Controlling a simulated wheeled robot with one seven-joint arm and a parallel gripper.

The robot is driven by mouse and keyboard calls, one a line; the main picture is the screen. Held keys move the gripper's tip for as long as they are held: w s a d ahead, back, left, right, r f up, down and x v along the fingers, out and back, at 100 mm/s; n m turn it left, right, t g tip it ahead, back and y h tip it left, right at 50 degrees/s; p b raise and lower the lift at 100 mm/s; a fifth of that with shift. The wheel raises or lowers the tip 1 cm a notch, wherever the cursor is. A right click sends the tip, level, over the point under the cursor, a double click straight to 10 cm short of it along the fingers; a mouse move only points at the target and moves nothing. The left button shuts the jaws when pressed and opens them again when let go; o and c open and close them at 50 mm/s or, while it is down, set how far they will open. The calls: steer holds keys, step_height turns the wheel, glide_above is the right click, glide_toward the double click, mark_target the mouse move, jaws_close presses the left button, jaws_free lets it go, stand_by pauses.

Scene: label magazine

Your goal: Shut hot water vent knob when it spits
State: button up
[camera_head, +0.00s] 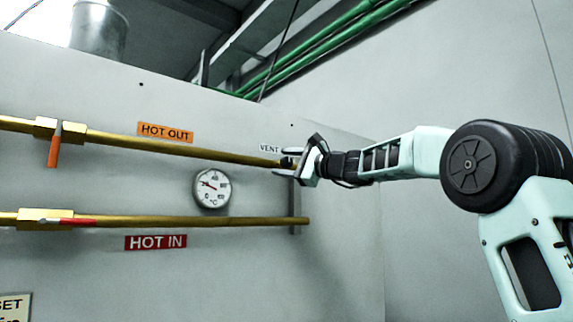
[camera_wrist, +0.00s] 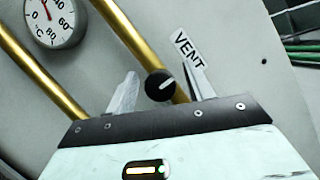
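The vent knob (camera_wrist: 160,85) is a small round black knob with a white pointer line, at the end of the upper brass pipe (camera_head: 200,150), beside the VENT label (camera_wrist: 189,48). The line slants to the upper right in the wrist view. My gripper (camera_wrist: 160,88) is open, with one finger on each side of the knob and narrow gaps seeming to show between. In the head view my gripper (camera_head: 286,162) reaches the pipe end from the right and partly hides the knob. No water or spray shows in either view.
The HOT OUT pipe has an orange lever (camera_head: 54,148) hanging down. The lower HOT IN pipe (camera_head: 200,222) has a red lever (camera_head: 75,223) lying along it. A round dial gauge (camera_head: 211,188) sits between the pipes. The wall right of the pipe ends is clear.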

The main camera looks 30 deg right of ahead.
steer(key=b+v, duration=0.9)
steer(key=v, duration=0.8)
steer(key=shift+d+f, duration=0.15)
steer(key=shift+d, duration=0.05)
steer(key=shift+s, duration=0.1)
stand_by(0.8)
